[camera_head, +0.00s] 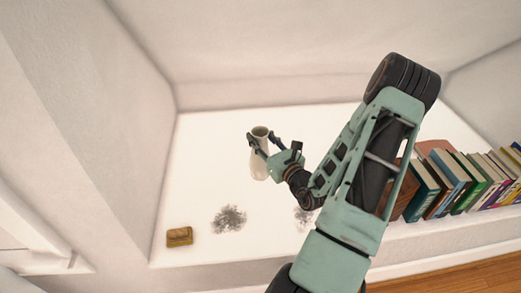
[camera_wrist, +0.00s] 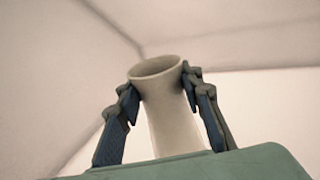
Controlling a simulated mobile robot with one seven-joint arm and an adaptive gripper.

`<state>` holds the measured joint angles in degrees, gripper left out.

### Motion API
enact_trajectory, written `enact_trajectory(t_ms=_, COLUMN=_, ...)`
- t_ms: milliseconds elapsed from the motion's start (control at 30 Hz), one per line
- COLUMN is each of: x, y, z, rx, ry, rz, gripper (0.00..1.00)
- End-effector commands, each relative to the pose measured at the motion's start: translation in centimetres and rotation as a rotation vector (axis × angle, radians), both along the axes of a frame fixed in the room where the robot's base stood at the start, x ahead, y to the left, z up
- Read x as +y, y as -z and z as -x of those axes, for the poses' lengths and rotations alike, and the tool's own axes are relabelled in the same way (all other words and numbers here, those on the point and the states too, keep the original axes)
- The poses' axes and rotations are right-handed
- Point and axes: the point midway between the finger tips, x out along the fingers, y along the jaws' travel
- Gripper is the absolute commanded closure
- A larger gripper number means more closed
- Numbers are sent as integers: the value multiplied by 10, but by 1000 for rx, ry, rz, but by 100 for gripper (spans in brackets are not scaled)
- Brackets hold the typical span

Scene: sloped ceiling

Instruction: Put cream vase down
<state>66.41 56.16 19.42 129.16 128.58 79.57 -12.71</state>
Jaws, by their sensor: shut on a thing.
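The cream vase (camera_head: 259,162) is in the middle of the head view, over the white surface of the alcove (camera_head: 200,160). It is roughly upright with its open rim on top. My gripper (camera_head: 264,143) is shut on the vase near its neck, one finger on each side. In the wrist view the vase (camera_wrist: 170,110) stands between the two fingers (camera_wrist: 158,82), tilted a little in the picture. Its base is hidden there by my gripper's body. I cannot tell whether the base touches the white surface.
A row of upright books (camera_head: 465,180) stands on the right side of the surface. A small yellow-brown object (camera_head: 179,236) lies at the front left. A dark grey speckled patch (camera_head: 229,219) is near the front. The surface left of the vase is clear.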

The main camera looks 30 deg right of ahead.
Motion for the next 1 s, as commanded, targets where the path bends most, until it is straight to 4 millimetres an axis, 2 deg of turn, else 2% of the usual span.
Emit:
enact_trajectory(t_ms=33, x=-2, y=6, z=-4, rx=-3, ry=-1, rz=0, gripper=100)
enact_trajectory(t_ms=333, x=-10, y=23, z=-15, rx=-3, ry=-1, rz=1, gripper=100)
enact_trajectory(t_ms=533, x=-10, y=51, z=-16, rx=-2, ry=-2, rz=-1, gripper=100)
enact_trajectory(t_ms=967, x=-11, y=56, z=-16, rx=-2, ry=-1, rz=1, gripper=100)
enact_trajectory(t_ms=1000, x=-11, y=56, z=-15, rx=1, ry=-1, rz=1, gripper=62)
